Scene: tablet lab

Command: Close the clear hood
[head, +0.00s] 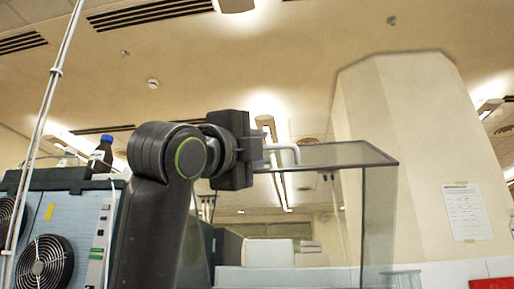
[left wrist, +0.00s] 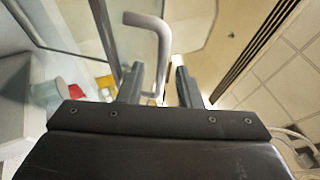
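The clear hood (head: 380,215) is a glass box with dark edges right of centre in the head view. Its pale bent handle (head: 290,147) sticks out at the top left of the hood. The handle also shows in the left wrist view (left wrist: 162,45), running down between the fingers. My left gripper (head: 268,155) is at the handle, with its fingers (left wrist: 160,85) apart on either side of it. A gap shows beside the right finger; contact with the left finger is unclear. My right gripper is not in view.
A blue-grey unit with black fans (head: 45,262) stands at the left, with a brown bottle (head: 101,154) on top. A thin pale pole (head: 45,115) rises at the far left. White boxes (head: 268,253) stand behind the hood. A wide pillar (head: 420,130) is at the right.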

